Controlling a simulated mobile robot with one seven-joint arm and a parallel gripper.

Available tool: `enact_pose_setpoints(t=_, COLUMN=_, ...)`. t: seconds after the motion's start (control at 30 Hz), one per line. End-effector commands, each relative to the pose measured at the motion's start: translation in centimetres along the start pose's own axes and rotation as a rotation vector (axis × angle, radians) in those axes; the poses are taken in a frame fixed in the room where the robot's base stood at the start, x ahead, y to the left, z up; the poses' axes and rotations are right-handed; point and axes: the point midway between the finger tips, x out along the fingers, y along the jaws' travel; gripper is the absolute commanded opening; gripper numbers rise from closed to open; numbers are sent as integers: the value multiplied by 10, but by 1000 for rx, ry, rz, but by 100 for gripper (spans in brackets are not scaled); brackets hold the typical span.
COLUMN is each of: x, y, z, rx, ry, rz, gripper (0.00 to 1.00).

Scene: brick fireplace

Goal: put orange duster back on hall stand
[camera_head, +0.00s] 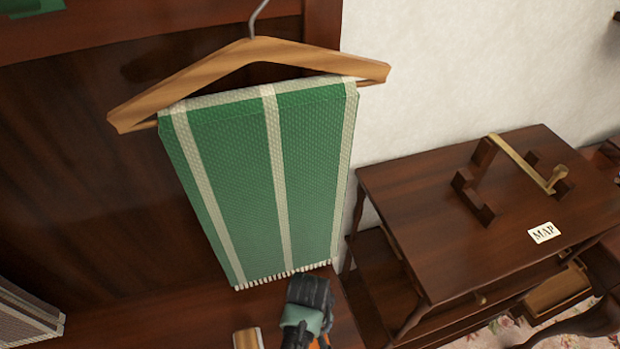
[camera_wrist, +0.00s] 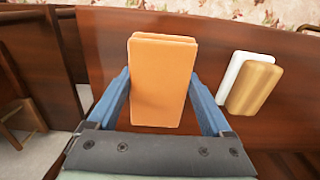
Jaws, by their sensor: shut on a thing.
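The orange duster (camera_wrist: 162,85) is a folded, block-like orange piece. It stands between the two blue fingers of my gripper (camera_wrist: 159,78), which are shut on its sides. In the head view my gripper (camera_head: 308,305) is low at the centre, below the hanging green cloth, and only a sliver of orange (camera_head: 323,342) shows beside it. The dark wooden hall stand (camera_head: 170,322) fills the left and bottom; its flat wood also lies under the duster in the wrist view (camera_wrist: 215,128). I cannot tell whether the duster touches the wood.
A green striped cloth (camera_head: 235,170) hangs on a wooden hanger (camera_head: 250,52). A tan block (camera_wrist: 255,88) and white block (camera_wrist: 238,72) lie beside the duster. A grey-striped item (camera_head: 25,318) is at far left. A side table (camera_head: 450,255) with a MAP card (camera_head: 544,232) stands right.

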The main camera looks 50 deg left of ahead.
Motion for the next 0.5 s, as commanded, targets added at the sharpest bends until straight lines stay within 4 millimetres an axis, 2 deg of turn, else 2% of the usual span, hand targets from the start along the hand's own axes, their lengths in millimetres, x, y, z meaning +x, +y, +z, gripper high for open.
enact_pose_setpoints(t=0.03, x=10, y=0, z=0, rx=0, ry=-3, rz=-2, gripper=39)
enact_pose_setpoints(t=0.17, x=24, y=0, z=0, rx=1, ry=-1, rz=-1, gripper=39)
enact_pose_setpoints(t=0.5, x=27, y=0, z=0, rx=1, ry=1, rz=0, gripper=39)
